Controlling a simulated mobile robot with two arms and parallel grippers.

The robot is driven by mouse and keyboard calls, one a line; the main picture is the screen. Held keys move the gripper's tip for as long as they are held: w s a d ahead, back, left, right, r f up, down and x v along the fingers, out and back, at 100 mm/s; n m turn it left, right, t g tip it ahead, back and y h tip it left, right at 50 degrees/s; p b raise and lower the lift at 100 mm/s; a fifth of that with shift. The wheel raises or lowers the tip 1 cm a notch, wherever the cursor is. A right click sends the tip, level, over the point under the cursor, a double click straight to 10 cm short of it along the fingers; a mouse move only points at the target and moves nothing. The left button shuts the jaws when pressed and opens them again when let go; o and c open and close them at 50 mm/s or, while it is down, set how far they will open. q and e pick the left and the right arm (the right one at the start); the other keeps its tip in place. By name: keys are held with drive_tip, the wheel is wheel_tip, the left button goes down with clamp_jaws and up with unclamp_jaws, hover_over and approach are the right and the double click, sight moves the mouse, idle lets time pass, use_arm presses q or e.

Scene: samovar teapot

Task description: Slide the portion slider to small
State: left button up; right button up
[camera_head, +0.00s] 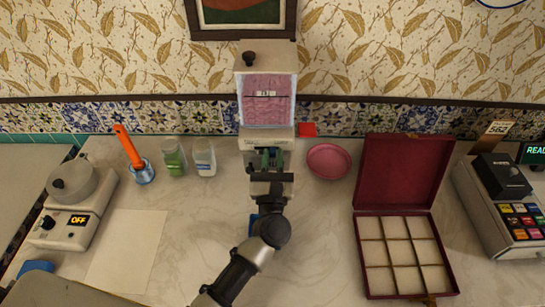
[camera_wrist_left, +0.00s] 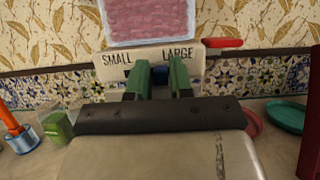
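The dispenser (camera_head: 266,88) with pink contents behind a clear front stands against the back wall. Its front panel (camera_wrist_left: 110,62) reads SMALL on the left and LARGE on the right. A dark slot edge (camera_wrist_left: 127,73) shows below SMALL. My left gripper (camera_head: 267,158) is at this panel, and its two green fingers (camera_wrist_left: 160,78) stand a little apart below and between the two labels. A small grey-blue piece shows between the fingers, perhaps the slider knob; whether they grip it I cannot tell. The fingers hide most of the slot. My right gripper is not in view.
A red lever (camera_head: 307,130) sticks out right of the panel, above a pink dish (camera_head: 329,160). Two jars (camera_head: 174,158) and a blue cup (camera_head: 144,173) with an orange-handled tool stand left. An open red box (camera_head: 404,211) and a till (camera_head: 503,205) are at right.

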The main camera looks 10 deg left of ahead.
sight(258, 143)
use_arm(q)
clamp_jaws()
drive_tip(key=a, duration=0.1)
drive_tip(key=a+b, duration=0.1)
drive_tip(key=a, duration=0.1)
drive_tip(key=shift+s+a, duration=0.15)
drive_tip(key=shift+s, duration=0.2)
drive_tip(key=shift+o, duration=1.1)
unclamp_jaws()
drive_tip(key=shift+o, duration=1.2)
drive_tip(key=shift+a, duration=0.15)
